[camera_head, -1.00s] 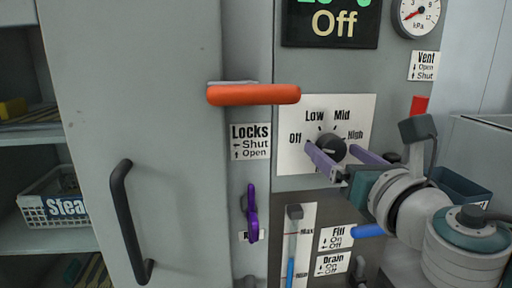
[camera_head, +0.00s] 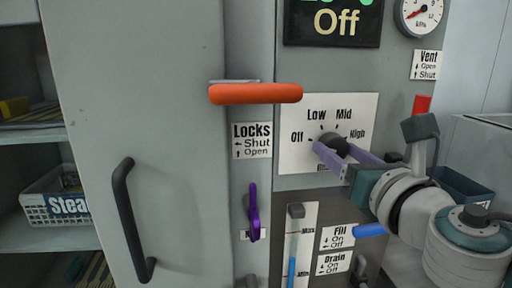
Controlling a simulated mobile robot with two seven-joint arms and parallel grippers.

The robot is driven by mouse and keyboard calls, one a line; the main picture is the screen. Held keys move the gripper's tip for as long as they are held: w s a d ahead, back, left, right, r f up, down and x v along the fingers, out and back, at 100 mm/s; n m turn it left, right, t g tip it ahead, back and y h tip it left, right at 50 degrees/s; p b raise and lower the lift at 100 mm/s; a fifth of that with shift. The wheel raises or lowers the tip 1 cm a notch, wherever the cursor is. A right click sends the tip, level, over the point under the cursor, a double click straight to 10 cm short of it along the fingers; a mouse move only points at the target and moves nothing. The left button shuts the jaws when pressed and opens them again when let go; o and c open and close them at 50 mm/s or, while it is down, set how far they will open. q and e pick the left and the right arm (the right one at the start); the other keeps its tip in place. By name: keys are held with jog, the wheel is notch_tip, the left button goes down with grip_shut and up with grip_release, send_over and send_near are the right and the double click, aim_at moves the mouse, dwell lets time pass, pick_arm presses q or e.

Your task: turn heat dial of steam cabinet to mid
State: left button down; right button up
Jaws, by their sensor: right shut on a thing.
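The heat dial (camera_head: 335,139) is a dark round knob on a white plate (camera_head: 297,161) marked Off, Low, Mid and High. My right gripper (camera_head: 337,148) comes in from the right, and its purple fingers are closed on the dial. The fingers and wrist hide part of the dial, and I cannot read its pointer surely. The display (camera_head: 333,22) above reads Off in yellow. The grey steam cabinet (camera_head: 170,70) fills the middle. My left gripper is not in view.
An orange handle (camera_head: 255,94) sticks out left of the dial plate. A purple lock lever (camera_head: 253,212), a black door handle (camera_head: 128,220), a level gauge (camera_head: 297,240) and a blue lever (camera_head: 371,230) are around it. A gauge (camera_head: 420,14) is at upper right.

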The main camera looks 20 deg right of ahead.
jog(key=shift+m, duration=0.4)
jog(key=shift+m+b, duration=0.3)
jog(key=shift+b, duration=0.1)
jog(key=m+b, duration=0.1)
jog(key=m, duration=0.2)
jog(key=shift+f+b, duration=0.15)
jog(key=shift+b, duration=0.2)
jog(key=m+b, duration=0.2)
jog(key=m, duration=0.4)
jog(key=m+b, duration=0.1)
jog(key=m, duration=0.3)
jog(key=shift+m+h, duration=0.3)
jog(key=shift+h, duration=0.1)
jog(key=shift+m, duration=2.7)
